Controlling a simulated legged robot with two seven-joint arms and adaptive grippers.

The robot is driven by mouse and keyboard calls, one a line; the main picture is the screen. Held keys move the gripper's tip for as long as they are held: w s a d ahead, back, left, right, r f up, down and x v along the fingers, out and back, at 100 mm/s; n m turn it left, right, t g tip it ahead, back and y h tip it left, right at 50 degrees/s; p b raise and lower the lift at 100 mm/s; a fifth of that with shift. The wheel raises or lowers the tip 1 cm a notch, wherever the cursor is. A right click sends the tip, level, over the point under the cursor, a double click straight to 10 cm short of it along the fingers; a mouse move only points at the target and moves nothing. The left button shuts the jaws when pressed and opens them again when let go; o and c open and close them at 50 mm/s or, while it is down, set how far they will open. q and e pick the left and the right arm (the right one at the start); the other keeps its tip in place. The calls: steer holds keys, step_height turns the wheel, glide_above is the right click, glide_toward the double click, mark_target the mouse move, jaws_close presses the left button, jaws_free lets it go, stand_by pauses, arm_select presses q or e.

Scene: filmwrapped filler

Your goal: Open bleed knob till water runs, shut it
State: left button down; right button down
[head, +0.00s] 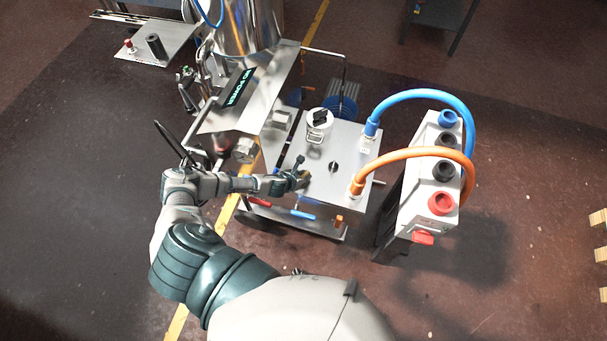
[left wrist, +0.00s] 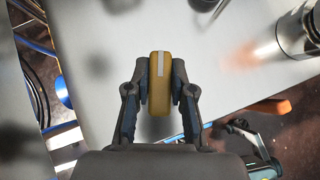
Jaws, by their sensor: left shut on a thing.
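The bleed knob (left wrist: 160,66) is yellow with a white stripe across its top, upright in the left wrist view. My left gripper (left wrist: 160,88) is shut on it, one finger on each side. In the head view my left gripper (head: 298,179) is at the left part of the silver top plate (head: 337,184) of the machine, and its fingers mostly hide the knob. I see no running water in either view. My right gripper is not in view.
A silver cup with a black top (head: 319,122) stands on the plate. A blue hose (head: 400,95) and an orange hose (head: 405,156) run from it to a white socket box (head: 431,180). Red and blue handles (head: 302,214) sit along the front. Open floor lies left.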

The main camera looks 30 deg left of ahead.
arm_select(q)
steer(key=n+y+p, duration=0.1)
steer(key=n+y, duration=0.1)
steer(key=n+y+p, duration=0.1)
steer(key=n+p, duration=0.1)
steer(key=shift+r+n+y+p, duration=0.2)
steer(key=shift+n+y+p, duration=0.1)
steer(key=shift+y, duration=0.1)
steer(key=n+g+y+p, duration=0.1)
steer(key=n+y, duration=0.1)
steer(key=n, duration=0.1)
steer(key=shift+f+n+y+p, duration=0.1)
steer(key=shift+n+y+p, duration=0.2)
steer(key=shift+n+p, duration=0.1)
steer(key=shift+n+g+y, duration=0.7)
steer(key=shift+n+g, duration=0.1)
steer(key=shift+n, duration=0.4)
steer(key=shift+n+g+y, duration=0.6)
steer(key=shift+n, duration=0.8)
steer(key=c, duration=1)
jaws_free()
